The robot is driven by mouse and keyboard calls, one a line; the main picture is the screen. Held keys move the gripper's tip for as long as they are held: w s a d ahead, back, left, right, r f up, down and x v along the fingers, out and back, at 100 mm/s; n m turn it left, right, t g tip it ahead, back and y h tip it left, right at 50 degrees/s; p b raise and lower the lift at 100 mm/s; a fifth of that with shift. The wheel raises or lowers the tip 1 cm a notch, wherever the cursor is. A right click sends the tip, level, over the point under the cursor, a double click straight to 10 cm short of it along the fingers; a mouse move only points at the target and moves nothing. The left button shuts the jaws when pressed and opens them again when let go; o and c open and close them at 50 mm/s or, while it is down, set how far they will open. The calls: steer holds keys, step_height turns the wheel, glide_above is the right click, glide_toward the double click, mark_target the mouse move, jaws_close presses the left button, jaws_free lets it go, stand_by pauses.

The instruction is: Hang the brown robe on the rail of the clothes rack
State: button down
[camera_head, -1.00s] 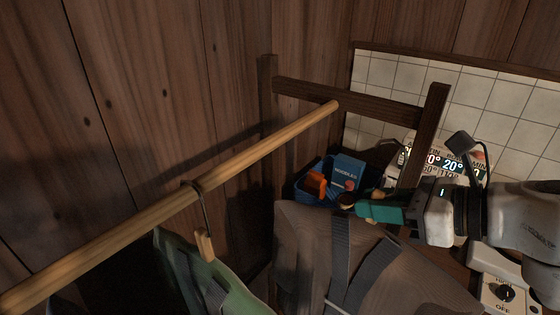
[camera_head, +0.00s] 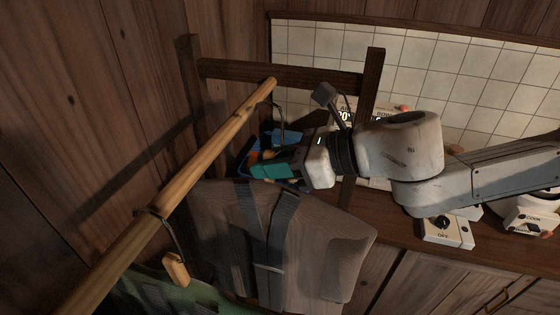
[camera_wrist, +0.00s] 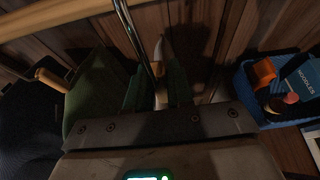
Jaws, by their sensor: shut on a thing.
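The brown robe (camera_head: 225,235), with dark straps down its front, hangs below my gripper (camera_head: 256,166) in the head view. My gripper is shut on the robe's hanger just under its metal hook (camera_head: 279,113). The hook rises close to the far end of the light wooden rail (camera_head: 190,180); I cannot tell whether it sits over the rail or beside it. In the wrist view the hook (camera_wrist: 140,40) stands up from between the green fingers, with the rail (camera_wrist: 60,15) at upper left.
A green garment (camera_head: 150,292) hangs from the near part of the rail on a hanger (camera_head: 177,268). The rack's dark end frame (camera_head: 285,75) stands at the far end. A blue basket (camera_wrist: 245,95) with a noodles box (camera_wrist: 301,82) is behind. A counter (camera_head: 395,232) lies right.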

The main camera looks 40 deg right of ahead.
mark_target(240, 176)
steer(key=shift+w+a+r+p, duration=0.1)
steer(key=shift+w+a+p, duration=0.15)
steer(key=shift+w+a, duration=0.5)
steer(key=shift+w+a+f+p, duration=0.1)
steer(key=shift+w+a+p, duration=0.1)
steer(key=shift+w+a, duration=0.55)
steer(key=shift+w+a+r+p, duration=0.1)
steer(key=shift+w+a+p, duration=0.25)
steer(key=shift+w, duration=0.7)
steer(key=shift+f+b, duration=1.25)
steer(key=shift+b, duration=0.05)
steer(key=c, duration=0.9)
jaws_free()
steer(key=shift+f, duration=0.1)
steer(key=shift+s+d, duration=0.1)
steer(key=shift+s, duration=0.05)
steer(key=b+v, duration=0.2)
steer(key=v, duration=0.8)
steer(key=shift+s+d, duration=0.15)
steer(key=shift+s, duration=0.1)
